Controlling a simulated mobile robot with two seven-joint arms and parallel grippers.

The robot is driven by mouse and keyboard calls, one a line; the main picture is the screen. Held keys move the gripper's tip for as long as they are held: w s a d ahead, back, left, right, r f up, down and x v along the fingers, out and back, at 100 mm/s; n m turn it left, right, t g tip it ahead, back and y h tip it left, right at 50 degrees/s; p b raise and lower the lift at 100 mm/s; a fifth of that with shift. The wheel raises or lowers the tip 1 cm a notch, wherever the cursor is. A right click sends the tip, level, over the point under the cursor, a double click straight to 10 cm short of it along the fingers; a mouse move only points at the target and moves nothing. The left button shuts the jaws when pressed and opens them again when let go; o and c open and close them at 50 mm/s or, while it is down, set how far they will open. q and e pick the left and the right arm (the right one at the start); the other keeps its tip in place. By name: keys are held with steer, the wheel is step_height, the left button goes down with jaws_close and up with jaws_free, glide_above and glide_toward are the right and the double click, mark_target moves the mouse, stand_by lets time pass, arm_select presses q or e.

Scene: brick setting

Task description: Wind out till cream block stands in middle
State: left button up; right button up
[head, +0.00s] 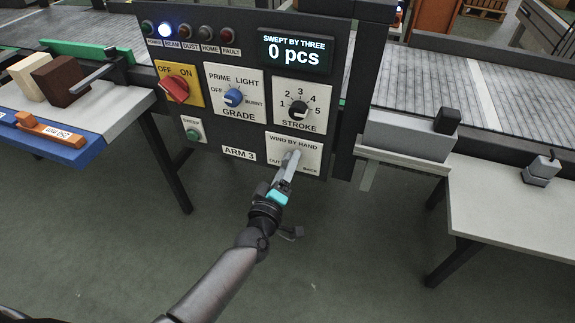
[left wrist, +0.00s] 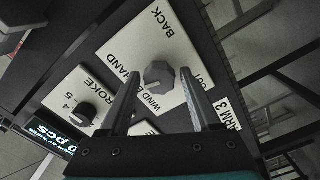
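The cream block (head: 27,80) stands at the far left, next to a dark brown block (head: 61,84) on its right. The wind-by-hand knob (left wrist: 159,74) is a grey faceted knob on a white plate (head: 310,157) marked OUT and BACK. My left gripper (head: 290,160) is at this plate and largely hides the knob in the head view. In the left wrist view its fingertips (left wrist: 160,80) are apart, one on each side of the knob, with slight gaps visible. Whether they touch it is unclear. My right gripper is out of view.
The dark control panel (head: 342,92) carries a red OFF/ON switch (head: 176,87), a blue GRADE knob (head: 233,97) and a STROKE knob (head: 299,109). Its display (head: 295,52) reads 0 pcs. A pusher arm (head: 96,76) reaches the brown block. A grey table (head: 515,210) stands right.

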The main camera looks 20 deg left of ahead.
arm_select(q)
steer(key=shift+o, duration=0.8)
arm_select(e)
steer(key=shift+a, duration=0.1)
arm_select(q)
steer(key=shift+s, duration=0.1)
steer(key=s+p, duration=0.3)
steer(key=s, duration=1.2)
steer(key=shift+a, duration=0.3)
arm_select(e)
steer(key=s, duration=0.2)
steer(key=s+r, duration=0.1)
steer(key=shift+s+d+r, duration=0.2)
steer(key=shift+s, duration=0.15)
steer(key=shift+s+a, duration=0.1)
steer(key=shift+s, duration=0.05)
